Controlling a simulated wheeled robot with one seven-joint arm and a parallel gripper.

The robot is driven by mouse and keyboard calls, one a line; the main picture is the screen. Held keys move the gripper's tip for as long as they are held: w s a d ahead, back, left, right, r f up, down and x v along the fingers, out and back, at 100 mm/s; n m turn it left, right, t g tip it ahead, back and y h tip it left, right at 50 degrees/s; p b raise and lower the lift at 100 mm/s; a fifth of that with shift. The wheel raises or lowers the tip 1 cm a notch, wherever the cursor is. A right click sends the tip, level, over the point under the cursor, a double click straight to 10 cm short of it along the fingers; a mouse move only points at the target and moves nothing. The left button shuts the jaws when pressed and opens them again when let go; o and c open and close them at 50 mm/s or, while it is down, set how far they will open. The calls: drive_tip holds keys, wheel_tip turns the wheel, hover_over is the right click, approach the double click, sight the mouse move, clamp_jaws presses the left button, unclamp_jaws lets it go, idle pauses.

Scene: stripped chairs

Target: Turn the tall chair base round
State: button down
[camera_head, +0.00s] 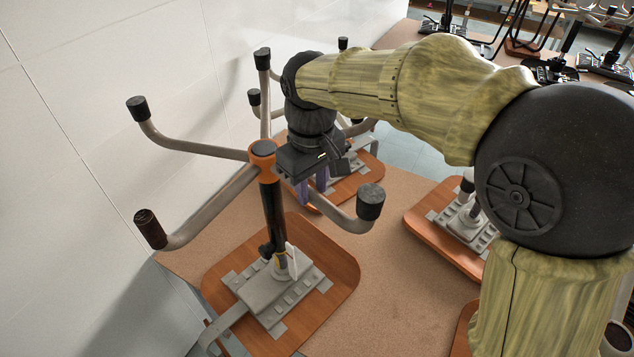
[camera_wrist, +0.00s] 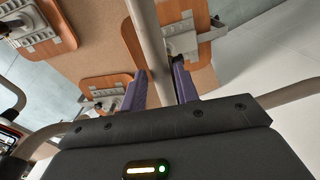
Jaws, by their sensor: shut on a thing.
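The tall chair base (camera_head: 273,215) stands upside down, its wooden seat (camera_head: 232,262) flat on the brown table. A dark post rises from a grey plate to an orange hub (camera_head: 262,152). Several grey tube legs with black end caps spread from the hub. My gripper (camera_head: 312,190) is at the leg on the hub's right side, its purple fingers pointing down. In the wrist view, a grey leg (camera_wrist: 147,40) runs between the two fingers of my gripper (camera_wrist: 160,88), and they are shut on it. The contact itself is partly hidden in the head view.
A white wall (camera_head: 110,70) stands close on the left, near the leg caps. Another upturned chair (camera_head: 335,190) is just behind, and one more (camera_head: 425,222) is to the right. The brown table top (camera_head: 385,275) is bare between them.

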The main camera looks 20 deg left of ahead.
drive_tip(key=shift+d+f, duration=0.1)
drive_tip(key=shift+f, duration=0.2)
drive_tip(key=c, duration=1)
unclamp_jaws()
drive_tip(key=shift+c, duration=0.2)
drive_tip(key=shift+r, duration=0.15)
wheel_tip(320, 180, up, 17)
drive_tip(key=shift+r+b, duration=0.15)
drive_tip(key=shift+b, duration=0.3)
